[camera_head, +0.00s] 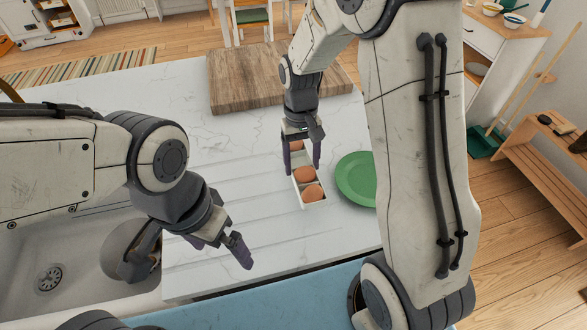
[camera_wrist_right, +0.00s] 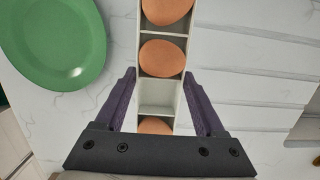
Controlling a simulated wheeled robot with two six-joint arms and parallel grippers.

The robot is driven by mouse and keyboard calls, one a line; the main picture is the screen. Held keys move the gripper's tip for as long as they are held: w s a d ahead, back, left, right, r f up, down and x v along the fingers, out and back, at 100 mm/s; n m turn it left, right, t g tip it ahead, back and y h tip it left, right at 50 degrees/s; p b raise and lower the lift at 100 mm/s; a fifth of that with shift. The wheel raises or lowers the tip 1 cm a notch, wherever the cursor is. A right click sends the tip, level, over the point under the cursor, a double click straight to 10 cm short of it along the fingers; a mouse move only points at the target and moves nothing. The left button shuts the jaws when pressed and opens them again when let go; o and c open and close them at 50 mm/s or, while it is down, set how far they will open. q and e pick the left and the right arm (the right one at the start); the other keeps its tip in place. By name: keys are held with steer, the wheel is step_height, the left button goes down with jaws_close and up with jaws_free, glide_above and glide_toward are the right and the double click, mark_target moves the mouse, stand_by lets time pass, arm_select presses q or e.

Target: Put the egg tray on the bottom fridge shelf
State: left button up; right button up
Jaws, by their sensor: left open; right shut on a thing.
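The egg tray (camera_head: 298,198) is a narrow white tray on the white counter, with brown eggs in its compartments. My right gripper (camera_head: 302,167) straddles its far part from above, one purple finger on each side. In the right wrist view the tray (camera_wrist_right: 157,94) runs between the fingers of the right gripper (camera_wrist_right: 159,82), with one empty compartment between eggs. The right gripper is shut on the tray. My left gripper (camera_head: 222,251) is open and empty over the counter's front edge near the sink. No fridge or fridge shelf can be made out.
A green plate (camera_head: 356,178) lies just right of the tray, and also shows in the right wrist view (camera_wrist_right: 52,40). A wooden board (camera_head: 240,82) lies at the counter's back. The sink (camera_head: 30,245) is at the left. The counter left of the tray is clear.

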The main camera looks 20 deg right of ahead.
steer(key=shift+w+a+f, duration=0.55)
steer(key=shift+w+a, duration=0.15)
steer(key=shift+a+f, duration=0.1)
steer(key=shift+f, duration=0.15)
steer(key=shift+f+p, duration=0.6)
steer(key=shift+f, duration=1.25)
steer(key=shift+f, duration=0.2)
steer(key=o, duration=1.4)
steer(key=shift+r, duration=0.15)
